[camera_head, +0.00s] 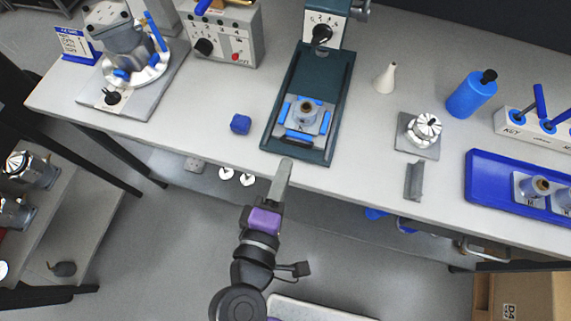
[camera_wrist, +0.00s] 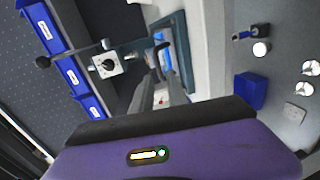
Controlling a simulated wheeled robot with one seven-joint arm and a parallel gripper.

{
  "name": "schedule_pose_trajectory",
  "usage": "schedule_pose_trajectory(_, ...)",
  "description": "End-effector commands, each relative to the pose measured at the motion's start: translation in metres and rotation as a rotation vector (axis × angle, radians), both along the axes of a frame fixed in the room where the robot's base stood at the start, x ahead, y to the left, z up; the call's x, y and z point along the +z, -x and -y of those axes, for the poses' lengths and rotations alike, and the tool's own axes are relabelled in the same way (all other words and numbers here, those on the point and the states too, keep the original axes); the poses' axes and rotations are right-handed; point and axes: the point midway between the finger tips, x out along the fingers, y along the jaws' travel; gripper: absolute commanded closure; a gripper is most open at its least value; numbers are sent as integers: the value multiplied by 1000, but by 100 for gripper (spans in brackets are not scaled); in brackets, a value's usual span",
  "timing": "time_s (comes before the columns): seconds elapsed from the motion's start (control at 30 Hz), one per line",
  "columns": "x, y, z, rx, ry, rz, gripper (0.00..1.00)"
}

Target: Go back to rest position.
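My gripper (camera_head: 287,163) is at the end of my arm with its purple hand (camera_head: 265,219). It hangs at the front edge of the workbench, just short of the dark green press base, and its fingers point toward it. In the head view the fingers look like one narrow grey bar. In the wrist view the two grey fingers (camera_wrist: 161,82) run away side by side toward the press.
The green press (camera_head: 285,135) holds a blue-and-grey fixture (camera_head: 302,123). A blue block (camera_head: 240,124) lies left of it. A shelf (camera_head: 85,235) is at left, a cardboard box (camera_head: 525,297) lower right.

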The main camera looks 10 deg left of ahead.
Motion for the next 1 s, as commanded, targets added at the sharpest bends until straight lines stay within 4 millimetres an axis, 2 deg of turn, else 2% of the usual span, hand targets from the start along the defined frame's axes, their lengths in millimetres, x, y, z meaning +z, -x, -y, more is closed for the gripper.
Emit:
schedule_pose_trajectory(0.5,0,0,-1,2,-6,1,81)
schedule_pose_trajectory(0.6,1,-1,-13,45,-42,5,81)
schedule_pose_trajectory(0.73,6,2,-48,176,-179,-18,81)
schedule_pose_trajectory(0.8,2,10,-61,255,-276,-58,81)
schedule_pose_trajectory(0.9,-6,22,-61,331,-430,-127,81)
schedule_pose_trajectory(1.0,-13,35,-45,367,-603,-195,81)
